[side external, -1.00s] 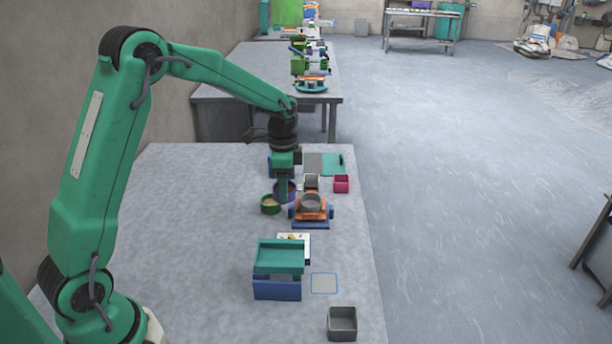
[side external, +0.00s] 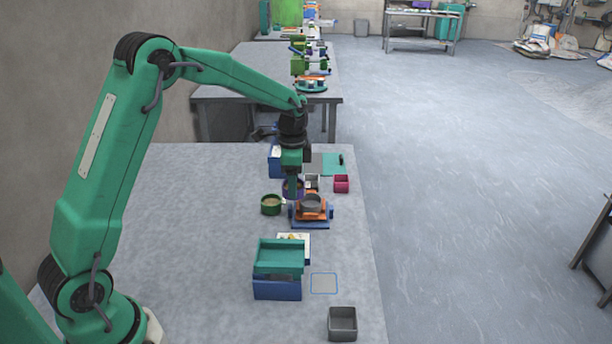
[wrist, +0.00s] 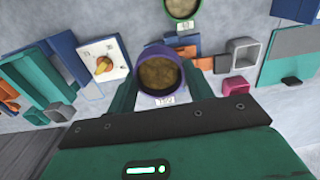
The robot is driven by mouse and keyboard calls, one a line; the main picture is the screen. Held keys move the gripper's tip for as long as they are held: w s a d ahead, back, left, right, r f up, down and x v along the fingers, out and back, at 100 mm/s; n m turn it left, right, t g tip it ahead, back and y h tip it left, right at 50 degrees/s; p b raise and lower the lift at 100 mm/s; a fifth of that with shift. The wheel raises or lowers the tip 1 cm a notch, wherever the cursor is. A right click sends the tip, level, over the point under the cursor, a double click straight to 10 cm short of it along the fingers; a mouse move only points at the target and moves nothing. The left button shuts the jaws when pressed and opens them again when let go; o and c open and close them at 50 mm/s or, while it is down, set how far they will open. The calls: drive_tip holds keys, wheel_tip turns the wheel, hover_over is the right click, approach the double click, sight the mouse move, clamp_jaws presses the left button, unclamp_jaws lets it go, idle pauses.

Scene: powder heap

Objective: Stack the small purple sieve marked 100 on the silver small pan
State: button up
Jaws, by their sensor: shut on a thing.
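The small purple sieve (wrist: 158,74) is held between the two fingers of my gripper (wrist: 160,92), with brownish powder inside and a white label on its near side. In the side view the purple sieve (side external: 299,188) hangs below my gripper (side external: 292,189), partly hidden by a finger. The silver small pan (side external: 311,203) sits on the orange and blue stand (side external: 310,220), just right of and nearer than the sieve. The sieve is close to the pan, but I cannot tell whether they touch. I cannot make out the pan in the wrist view.
A green sieve (side external: 271,204) with powder stands left of the stand. A grey square cup (wrist: 243,51) and a pink box (side external: 341,183) stand behind. A teal tray on a blue block (side external: 278,262) and a grey bin (side external: 342,323) are nearer. The table's left part is clear.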

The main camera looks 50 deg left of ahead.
drive_tip(key=shift+w+d, duration=0.25)
drive_tip(key=shift+w, duration=0.55)
drive_tip(key=shift+w+d, duration=0.2)
drive_tip(key=shift+w, duration=0.6)
drive_tip(key=shift+w+d, duration=0.25)
drive_tip(key=shift+w, duration=0.55)
drive_tip(key=shift+f, duration=1.6)
idle(1.8)
drive_tip(key=o, duration=1.2)
drive_tip(key=shift+r, duration=0.1)
drive_tip(key=shift+r, duration=3.4)
